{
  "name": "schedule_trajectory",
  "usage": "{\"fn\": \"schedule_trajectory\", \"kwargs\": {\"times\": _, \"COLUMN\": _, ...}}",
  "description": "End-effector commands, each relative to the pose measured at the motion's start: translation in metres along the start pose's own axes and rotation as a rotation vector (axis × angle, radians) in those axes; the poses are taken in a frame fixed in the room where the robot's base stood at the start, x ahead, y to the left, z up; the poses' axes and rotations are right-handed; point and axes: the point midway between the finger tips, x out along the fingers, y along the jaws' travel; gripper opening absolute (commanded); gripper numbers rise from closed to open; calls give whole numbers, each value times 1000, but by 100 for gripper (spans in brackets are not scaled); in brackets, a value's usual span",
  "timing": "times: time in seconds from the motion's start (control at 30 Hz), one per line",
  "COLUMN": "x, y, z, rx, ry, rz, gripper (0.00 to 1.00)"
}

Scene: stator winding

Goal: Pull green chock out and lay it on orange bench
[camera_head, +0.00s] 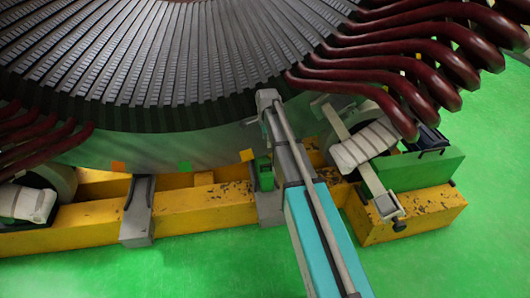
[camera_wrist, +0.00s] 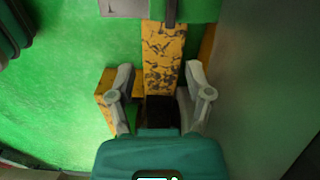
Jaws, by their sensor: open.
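In the head view, a small green piece (camera_head: 263,174), which looks like the chock, stands upright at the yellow beam under the stator's rim. A larger green block (camera_head: 428,167) sits at the beam's right end; I cannot tell for certain which one is the chock. In the wrist view my gripper (camera_wrist: 160,78) is open, its two grey fingers spread over the worn yellow beam with nothing held. A dark patch lies between the fingers. A green part (camera_wrist: 190,9) with a dark bar in front shows at the top edge, ahead of the fingertips. No orange bench is clearly recognisable.
The grey toothed stator (camera_head: 180,60) fills the top, with dark red coils (camera_head: 400,75) at the right. The yellow beam (camera_head: 205,208) carries grey brackets (camera_head: 138,210) and a white-wrapped roller (camera_head: 362,146). A grey wall (camera_wrist: 270,70) is close on the wrist view's right. Green floor (camera_head: 150,270) is clear in front.

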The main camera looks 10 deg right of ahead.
Motion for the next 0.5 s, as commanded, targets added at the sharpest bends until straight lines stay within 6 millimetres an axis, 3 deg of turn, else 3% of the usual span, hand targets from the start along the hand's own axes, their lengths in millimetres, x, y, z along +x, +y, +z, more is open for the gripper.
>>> {"fn": "schedule_trajectory", "kwargs": {"times": 0.03, "x": 15, "y": -8, "z": -1, "rx": 25, "ry": 0, "rz": 0, "gripper": 66}}
{"fn": "schedule_trajectory", "kwargs": {"times": 0.13, "x": 23, "y": -14, "z": -2, "rx": 67, "ry": 0, "rz": 0, "gripper": 66}}
{"fn": "schedule_trajectory", "kwargs": {"times": 0.5, "x": 28, "y": -19, "z": -2, "rx": 108, "ry": 0, "rz": 0, "gripper": 66}}
